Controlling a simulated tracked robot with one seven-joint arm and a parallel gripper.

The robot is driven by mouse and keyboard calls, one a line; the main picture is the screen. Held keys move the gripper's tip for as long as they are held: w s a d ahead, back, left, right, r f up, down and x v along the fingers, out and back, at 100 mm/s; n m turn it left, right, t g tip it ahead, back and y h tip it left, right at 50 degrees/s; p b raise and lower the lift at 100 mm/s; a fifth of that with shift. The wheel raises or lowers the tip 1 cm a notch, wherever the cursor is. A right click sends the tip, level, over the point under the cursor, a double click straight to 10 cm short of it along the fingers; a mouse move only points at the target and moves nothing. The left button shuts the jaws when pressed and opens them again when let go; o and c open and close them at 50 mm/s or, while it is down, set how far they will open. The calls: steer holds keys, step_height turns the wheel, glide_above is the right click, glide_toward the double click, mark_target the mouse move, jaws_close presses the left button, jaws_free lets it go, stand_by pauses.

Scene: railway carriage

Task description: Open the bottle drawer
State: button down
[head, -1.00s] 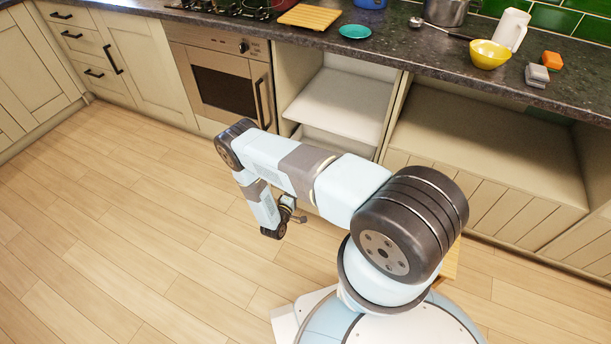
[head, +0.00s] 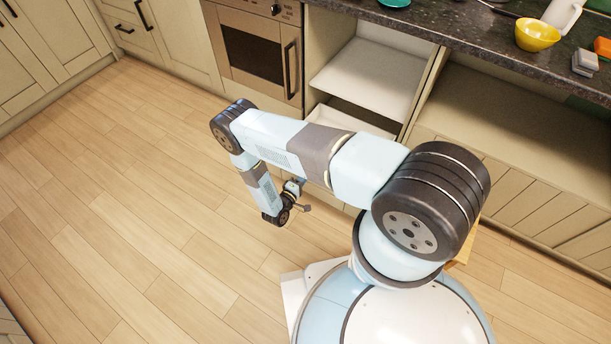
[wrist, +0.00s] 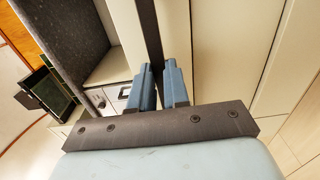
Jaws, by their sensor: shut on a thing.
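In the wrist view, my gripper (wrist: 158,68) has its two blue fingers closed on a dark straight bar handle (wrist: 149,25). The handle runs up the picture along a cream front panel (wrist: 222,50), which I take to be the bottle drawer's front. How far the drawer stands out cannot be told. In the head view, my bent arm reaches down in front of the cabinets. My fingers cannot be made out there, and the handle and drawer front cannot be picked out behind my arm.
The oven (head: 252,55) has a tall dark handle. To its right is an open cabinet with a pale shelf (head: 365,80), then a wider open bay (head: 520,120). A yellow bowl (head: 537,34) stands on the dark worktop (head: 455,30). The wooden floor (head: 130,200) at left is clear.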

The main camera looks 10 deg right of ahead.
steer(key=c, duration=1.4)
jaws_free()
steer(key=shift+w+a+f, duration=0.15)
steer(key=shift+w+a, duration=0.05)
steer(key=shift+a, duration=0.1)
steer(key=shift+c, duration=0.2)
steer(key=o, duration=0.3)
steer(key=shift+d, duration=0.2)
steer(key=shift+o, duration=0.2)
steer(key=shift+s, duration=0.1)
steer(key=v, duration=1.3)
steer(key=shift+s+a, duration=0.3)
steer(key=shift+w, duration=0.1)
